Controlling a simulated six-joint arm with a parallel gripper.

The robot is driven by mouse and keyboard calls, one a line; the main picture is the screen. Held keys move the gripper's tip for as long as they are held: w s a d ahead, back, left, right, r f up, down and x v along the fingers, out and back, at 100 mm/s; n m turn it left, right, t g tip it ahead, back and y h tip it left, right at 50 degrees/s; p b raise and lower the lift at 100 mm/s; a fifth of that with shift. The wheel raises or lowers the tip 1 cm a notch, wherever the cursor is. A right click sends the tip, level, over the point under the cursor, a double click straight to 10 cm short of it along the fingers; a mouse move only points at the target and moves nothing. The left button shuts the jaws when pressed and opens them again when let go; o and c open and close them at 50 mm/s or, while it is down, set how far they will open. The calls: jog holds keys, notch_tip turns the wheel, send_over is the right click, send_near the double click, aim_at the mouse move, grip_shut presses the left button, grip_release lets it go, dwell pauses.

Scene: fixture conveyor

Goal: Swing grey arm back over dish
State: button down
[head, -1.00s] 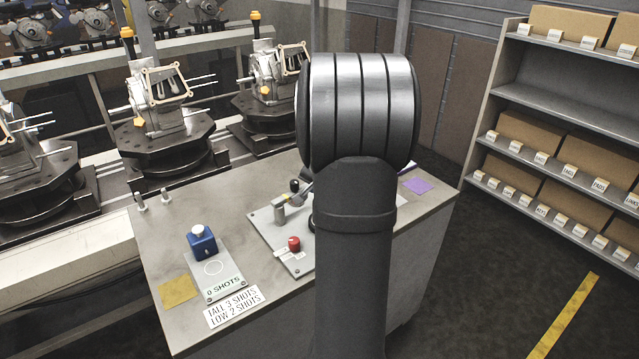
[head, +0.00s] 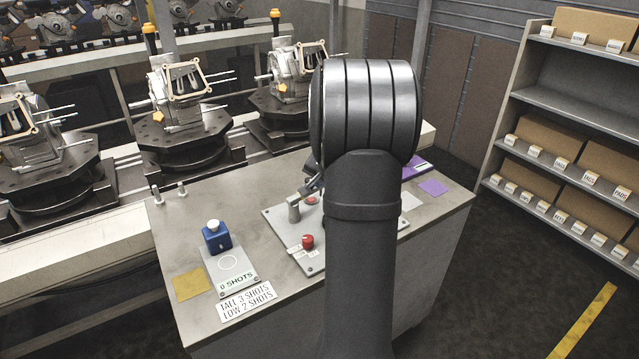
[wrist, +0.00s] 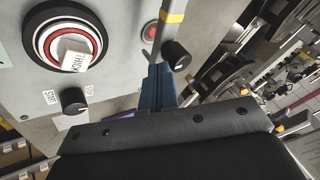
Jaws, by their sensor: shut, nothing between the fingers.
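In the wrist view the grey arm (wrist: 168,32) has a yellow band and ends in a black knob (wrist: 177,55). It lies to the right of the round dish (wrist: 40,36), not over it. The dish has a red ring and a white tag reading THICK. My gripper (wrist: 159,70) is shut and empty, its blue fingertips right beside the black knob; I cannot tell whether they touch. In the head view the grey arm's post (head: 294,212) stands on the plate, and my own arm hides the dish.
A red disc (wrist: 150,31) sits beside the grey arm. A dark knob (wrist: 73,100) sits by a START label. On the bench (head: 190,325) are a red knob (head: 307,241), a blue dispenser (head: 216,236), and yellow (head: 188,285) and purple (head: 433,187) squares. Engines on a conveyor stand behind; shelves (head: 560,100) stand right.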

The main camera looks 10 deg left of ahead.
jog(key=shift+w+a+n+g+y, duration=0.4)
jog(key=shift+w+a+n, duration=0.4)
jog(key=shift+w, duration=0.25)
jog(key=s+d+r, duration=0.4)
jog(key=d+r, duration=0.4)
jog(key=shift+d, duration=0.35)
jog(key=shift+w+f, duration=0.1)
